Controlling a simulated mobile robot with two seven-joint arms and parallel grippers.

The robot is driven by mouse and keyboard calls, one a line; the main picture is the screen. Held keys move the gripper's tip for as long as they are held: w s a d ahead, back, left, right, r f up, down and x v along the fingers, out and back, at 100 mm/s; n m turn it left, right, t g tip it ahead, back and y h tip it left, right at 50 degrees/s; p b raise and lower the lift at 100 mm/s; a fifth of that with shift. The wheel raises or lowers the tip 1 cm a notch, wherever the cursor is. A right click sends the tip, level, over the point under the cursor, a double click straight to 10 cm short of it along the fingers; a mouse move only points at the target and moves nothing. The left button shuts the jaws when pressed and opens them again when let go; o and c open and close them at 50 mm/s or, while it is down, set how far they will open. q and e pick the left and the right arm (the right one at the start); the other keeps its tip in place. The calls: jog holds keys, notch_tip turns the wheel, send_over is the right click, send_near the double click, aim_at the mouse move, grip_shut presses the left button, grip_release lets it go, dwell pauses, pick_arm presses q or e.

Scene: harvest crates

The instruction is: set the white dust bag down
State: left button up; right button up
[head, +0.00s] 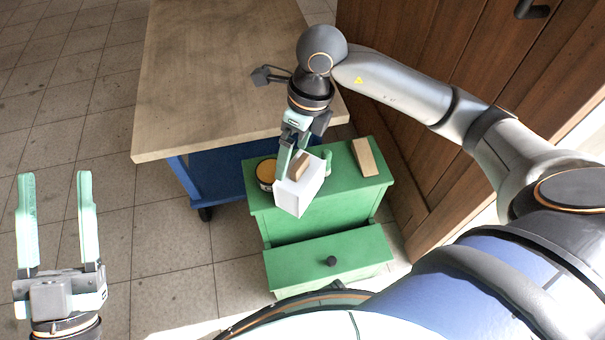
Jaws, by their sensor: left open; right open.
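The white dust bag (302,196) is a boxy white shape with a brown piece at its top. It shows at the front edge of the green cabinet's top (345,187). My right gripper (292,163) is open at the bag's upper end, its fingers pointing down beside the brown piece. The fingers partly cover the bag, and its underside is hidden, so I cannot tell how it is supported. My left gripper (57,190) is open and empty over the tiled floor at the far left.
A can with an orange top (266,171) stands left of the bag. A small green object (327,159) and a wooden block (364,157) are right of it. The cabinet's drawer (350,257) sticks out below. A wooden-topped table (205,80) stands behind.

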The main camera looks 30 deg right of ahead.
jog(key=w+d+h, duration=0.2)
jog(key=d, duration=0.2)
jog(key=b, duration=0.2)
send_over(300, 162)
jog(key=s, duration=0.1)
notch_tip(300, 162, down, 4)
jog(key=shift+f+m+t, duration=0.4)
jog(key=shift+f, duration=0.55)
jog(key=f, duration=0.2)
jog(key=f+b, duration=0.1)
jog(key=w+f+b, duration=0.1)
jog(key=f, duration=0.1)
jog(key=shift+f, duration=0.3)
pick_arm(q)
jog(key=s+m+h, duration=0.1)
jog(key=s+r+m+h, duration=0.1)
jog(key=h, duration=0.1)
jog(key=s+d+r+m+h, duration=0.1)
jog(key=h, duration=0.1)
jog(key=shift+s+r+m, duration=0.1)
jog(key=shift+s+m, duration=0.1)
jog(key=shift+m, duration=0.1)
pick_arm(e)
grip_shut()
